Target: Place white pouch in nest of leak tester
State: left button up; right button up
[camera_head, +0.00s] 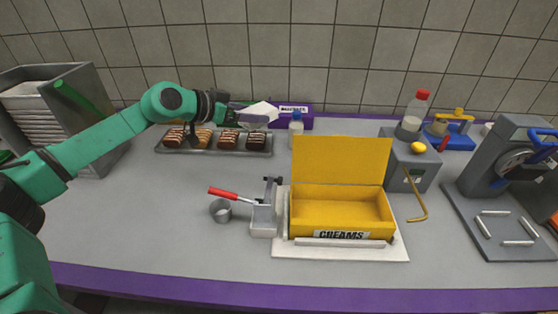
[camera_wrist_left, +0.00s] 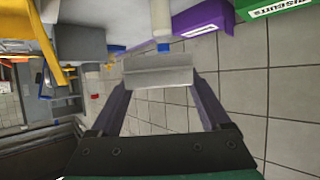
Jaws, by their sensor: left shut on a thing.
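The white pouch (camera_head: 264,108) is gripped by my left gripper (camera_head: 247,112), high above the far side of the counter, just beyond the tray of bars. In the left wrist view the pouch (camera_wrist_left: 158,76) spans the gap between the two fingertips (camera_wrist_left: 158,84). At the right of the head view stands a grey machine (camera_head: 490,160) with a round dial-like part; it looks like the leak tester. Several white bars on its base plate (camera_head: 505,226) frame a bare square, apparently the nest. The pouch is far to its left. My right gripper is not in view.
A yellow open box labelled CREAMS (camera_head: 340,200) stands mid-counter beside a red-handled tool (camera_head: 232,193). A dark tray (camera_head: 214,141) of bars, a blue-capped bottle (camera_head: 296,126) and a purple box (camera_head: 304,118) are near the pouch. A grey block (camera_head: 418,165) with a yellow knob stands between.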

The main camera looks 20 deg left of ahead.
pick_arm(q)
jog(key=b, duration=0.2)
send_over(255, 172)
notch_tip(255, 172, down, 6)
notch_tip(255, 172, down, 11)
jog(key=b, duration=0.4)
jog(key=shift+s+r+b, duration=0.15)
jog(key=shift+b, duration=0.2)
jog(key=o, duration=1.2)
jog(key=shift+r, duration=0.1)
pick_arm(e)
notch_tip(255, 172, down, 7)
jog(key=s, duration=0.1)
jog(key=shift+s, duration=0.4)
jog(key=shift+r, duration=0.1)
